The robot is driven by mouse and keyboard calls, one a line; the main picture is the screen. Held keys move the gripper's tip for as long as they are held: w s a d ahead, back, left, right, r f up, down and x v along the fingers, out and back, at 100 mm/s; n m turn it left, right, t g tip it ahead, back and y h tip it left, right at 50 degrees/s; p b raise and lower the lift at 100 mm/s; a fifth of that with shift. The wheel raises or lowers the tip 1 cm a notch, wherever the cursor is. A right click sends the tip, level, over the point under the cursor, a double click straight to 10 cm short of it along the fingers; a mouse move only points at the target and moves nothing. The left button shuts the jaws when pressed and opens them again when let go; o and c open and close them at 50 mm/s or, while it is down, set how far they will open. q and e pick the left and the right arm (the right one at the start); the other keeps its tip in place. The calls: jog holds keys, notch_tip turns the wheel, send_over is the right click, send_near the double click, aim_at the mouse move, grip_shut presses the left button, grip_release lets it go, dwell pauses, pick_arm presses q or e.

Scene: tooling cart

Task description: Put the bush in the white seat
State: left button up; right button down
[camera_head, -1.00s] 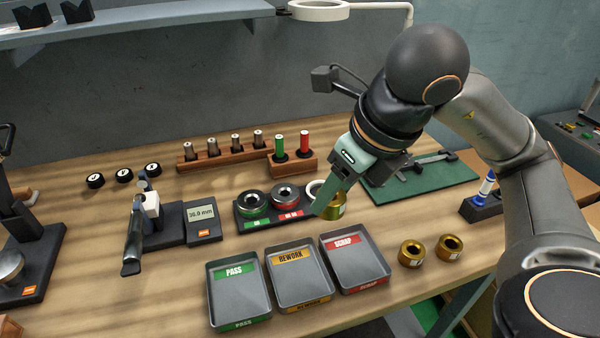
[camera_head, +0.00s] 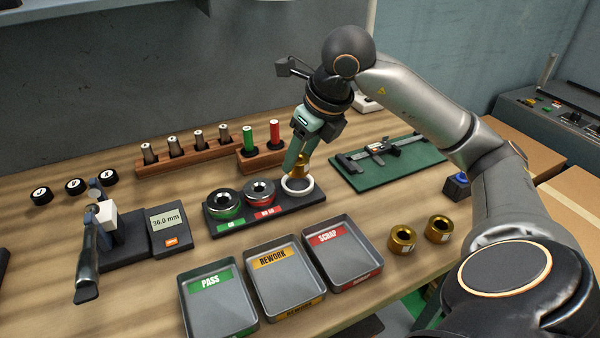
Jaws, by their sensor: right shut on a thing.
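The brass bush (camera_head: 304,170) is held in my right gripper (camera_head: 298,168), whose green finger hides part of it. The white seat (camera_head: 309,190) is a white ring at the right end of a dark gauge block. The bush is at the far side of the ring's opening in the picture, close over it. I cannot tell whether it touches the ring or is partly inside it. My left gripper is not in view.
The dark block (camera_head: 231,224) also carries a green-marked ring (camera_head: 223,204) and a red-marked ring (camera_head: 259,192). PASS (camera_head: 219,304), REWORK (camera_head: 287,287) and SCRAP (camera_head: 344,259) trays stand in front. Two other brass bushes (camera_head: 402,239) (camera_head: 438,229) lie right of the trays.

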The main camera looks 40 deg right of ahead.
aim_at(300, 169)
jog(key=shift+w+d+f, duration=0.3)
jog(key=shift+w+f, duration=0.05)
jog(key=shift+f, duration=0.15)
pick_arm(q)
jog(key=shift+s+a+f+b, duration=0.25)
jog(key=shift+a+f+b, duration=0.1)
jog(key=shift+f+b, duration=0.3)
pick_arm(e)
jog(key=shift+w+d+f, duration=0.15)
jog(key=shift+f, duration=0.8)
jog(key=shift+w+d+f, duration=0.1)
jog(key=shift+f, duration=0.8)
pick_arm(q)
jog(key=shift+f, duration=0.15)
pick_arm(e)
jog(key=shift+f, duration=0.1)
jog(key=c, duration=0.8)
grip_release()
jog(key=shift+f, duration=0.15)
jog(key=o, duration=0.5)
jog(key=shift+r, duration=0.3)
pick_arm(q)
jog(key=p, duration=0.1)
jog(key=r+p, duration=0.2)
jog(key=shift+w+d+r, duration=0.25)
pick_arm(e)
jog(key=v, duration=1.2)
